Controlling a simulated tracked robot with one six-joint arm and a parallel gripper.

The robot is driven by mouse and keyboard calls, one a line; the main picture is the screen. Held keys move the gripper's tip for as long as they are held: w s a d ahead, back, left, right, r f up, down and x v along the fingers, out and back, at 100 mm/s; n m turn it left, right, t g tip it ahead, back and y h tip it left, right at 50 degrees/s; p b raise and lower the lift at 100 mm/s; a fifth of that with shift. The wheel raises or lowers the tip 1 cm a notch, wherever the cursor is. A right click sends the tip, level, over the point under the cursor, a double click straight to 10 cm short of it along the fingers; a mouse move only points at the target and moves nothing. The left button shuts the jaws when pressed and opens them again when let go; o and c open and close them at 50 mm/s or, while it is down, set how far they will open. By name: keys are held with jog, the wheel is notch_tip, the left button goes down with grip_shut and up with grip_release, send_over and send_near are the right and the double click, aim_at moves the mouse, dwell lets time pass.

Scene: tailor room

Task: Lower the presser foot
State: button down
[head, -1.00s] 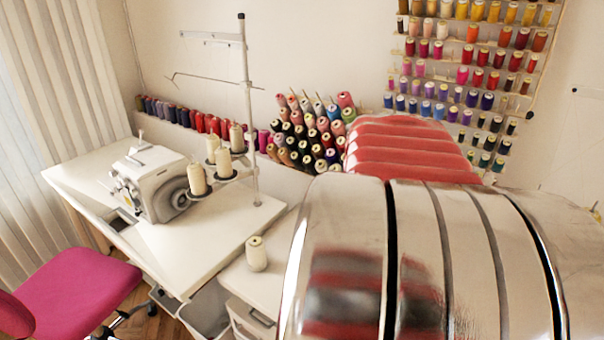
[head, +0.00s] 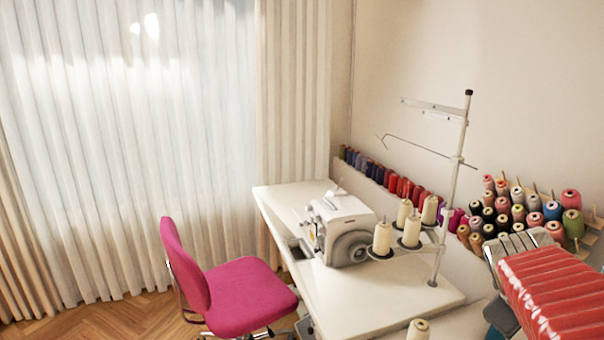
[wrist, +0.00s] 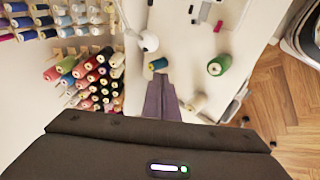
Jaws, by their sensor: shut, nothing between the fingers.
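A white sewing machine (head: 345,225) stands on the white table (head: 375,300) in the head view, with a dark grey round part on its right side. Its needle end (head: 312,232) faces left. The presser foot is too small to make out there, and I cannot tell whether it is up or down. My gripper (wrist: 160,82) shows in the wrist view as two grey-purple fingers that are together and empty. The fingers point over a white tabletop, close to several spools. I do not recognise the sewing machine in the wrist view. My gripper is not visible in the head view.
Cream thread cones (head: 383,238) and a thread stand pole (head: 452,190) stand right of the machine. A pink chair (head: 240,285) is in front of the table. A thread rack (head: 520,215) is at right.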

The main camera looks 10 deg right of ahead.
jog(key=s+a+f+m+t+y, duration=0.1)
jog(key=a+f+y, duration=0.1)
jog(key=a, duration=1.4)
jog(key=s+a+f+m+t+y, duration=0.1)
jog(key=a+y, duration=0.4)
jog(key=a, duration=1.1)
jog(key=shift+s+f+m, duration=0.4)
jog(key=shift+s+f, duration=0.1)
jog(key=shift+f, duration=0.2)
jog(key=shift+d, duration=0.1)
